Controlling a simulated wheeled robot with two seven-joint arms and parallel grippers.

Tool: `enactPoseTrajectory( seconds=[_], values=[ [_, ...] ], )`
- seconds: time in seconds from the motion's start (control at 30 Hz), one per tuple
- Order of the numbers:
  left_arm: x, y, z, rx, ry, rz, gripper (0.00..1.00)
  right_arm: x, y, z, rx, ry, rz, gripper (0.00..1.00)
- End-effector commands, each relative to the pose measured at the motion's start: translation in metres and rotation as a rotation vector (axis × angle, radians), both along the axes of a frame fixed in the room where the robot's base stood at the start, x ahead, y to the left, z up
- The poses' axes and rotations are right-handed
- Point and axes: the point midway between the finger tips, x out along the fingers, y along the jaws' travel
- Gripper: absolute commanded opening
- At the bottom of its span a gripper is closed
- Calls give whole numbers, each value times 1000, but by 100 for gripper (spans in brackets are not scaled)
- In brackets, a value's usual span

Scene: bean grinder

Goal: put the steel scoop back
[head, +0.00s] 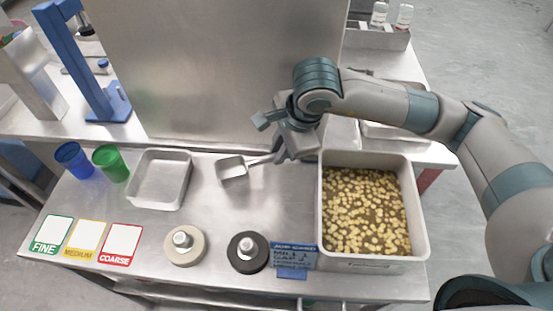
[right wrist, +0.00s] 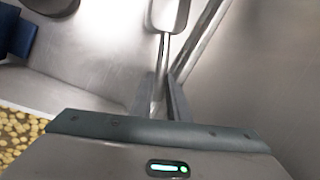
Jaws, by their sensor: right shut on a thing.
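The steel scoop (head: 232,169) is a small square metal cup with a thin handle, at the middle of the steel table in the head view. My right gripper (head: 279,154) is shut on the end of its handle, and the cup points left. In the right wrist view the handle (right wrist: 163,65) runs up from between the fingers of my right gripper (right wrist: 160,108), with part of the cup (right wrist: 168,14) at the top edge. I cannot tell whether the cup touches the table. My left gripper is in neither view.
A bin of beans (head: 328,225) stands right of the scoop. An empty steel tray (head: 139,182) is to the left, beside green (head: 111,163) and blue (head: 74,160) cups. A beige disc (head: 185,247), a black disc (head: 247,252) and a job card (head: 294,257) line the front. A steel panel (head: 220,70) rises behind.

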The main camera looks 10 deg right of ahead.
Motion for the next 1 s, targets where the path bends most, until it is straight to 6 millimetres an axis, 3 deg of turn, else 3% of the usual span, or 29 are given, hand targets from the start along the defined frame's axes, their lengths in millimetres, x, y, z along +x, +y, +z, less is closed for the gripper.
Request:
enactPoseTrajectory(
  seconds=[0.37, 0.73, 1.0],
  values=[
    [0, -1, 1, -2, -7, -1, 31, 1, 0, -4, 1, -1, 0, 0],
    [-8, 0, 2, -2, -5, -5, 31, 0, 0, -38, 0, 0, -1, 0],
    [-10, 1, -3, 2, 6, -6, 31, 0, 0, -41, 0, -2, 0, 0]
  ],
)
